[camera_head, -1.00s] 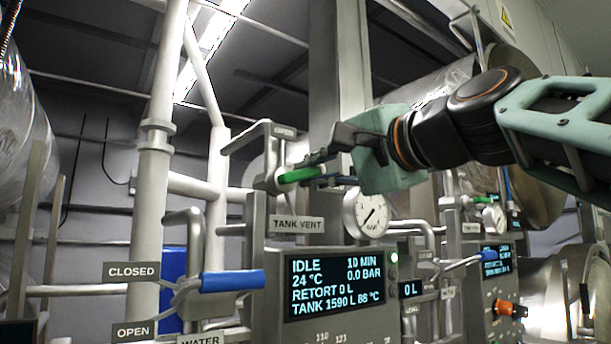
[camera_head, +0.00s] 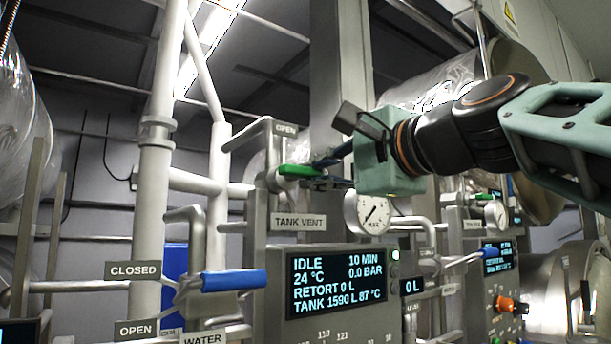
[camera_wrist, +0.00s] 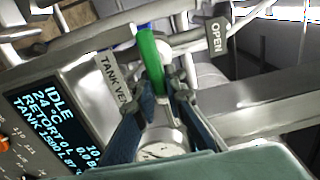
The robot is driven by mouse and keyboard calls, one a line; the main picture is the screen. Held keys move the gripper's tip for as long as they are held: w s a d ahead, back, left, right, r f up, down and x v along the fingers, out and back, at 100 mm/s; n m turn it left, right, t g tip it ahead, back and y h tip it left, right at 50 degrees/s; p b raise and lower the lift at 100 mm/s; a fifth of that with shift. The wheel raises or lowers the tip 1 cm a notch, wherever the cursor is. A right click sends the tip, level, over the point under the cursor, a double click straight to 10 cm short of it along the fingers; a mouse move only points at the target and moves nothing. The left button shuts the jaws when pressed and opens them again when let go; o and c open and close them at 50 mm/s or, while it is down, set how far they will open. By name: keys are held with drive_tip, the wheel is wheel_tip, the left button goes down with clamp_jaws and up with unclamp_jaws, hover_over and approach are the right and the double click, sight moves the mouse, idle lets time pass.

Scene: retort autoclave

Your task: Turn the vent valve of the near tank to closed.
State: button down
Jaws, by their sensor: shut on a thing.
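The near tank's vent valve has a green handle (camera_head: 300,171) above the TANK VENT plate (camera_head: 299,222). In the wrist view the green handle (camera_wrist: 150,62) runs up from between the fingertips of my gripper (camera_wrist: 168,88). The fingers are shut on the handle's end. The OPEN tag (camera_wrist: 216,36) is to the right of the handle there. No closed tag for this valve can be made out.
A blue-handled lever (camera_head: 234,280) with CLOSED (camera_head: 133,270) and OPEN (camera_head: 135,330) tags stands at lower left. A display panel (camera_head: 336,284) and a round gauge (camera_head: 372,212) sit below my gripper. A second similar station (camera_head: 497,258) stands at right.

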drive_tip(key=shift+f, duration=0.1)
drive_tip(key=c, duration=2)
unclamp_jaws()
drive_tip(key=shift+o, duration=0.2)
drive_tip(key=shift+s, duration=0.1)
drive_tip(key=v, duration=1.2)
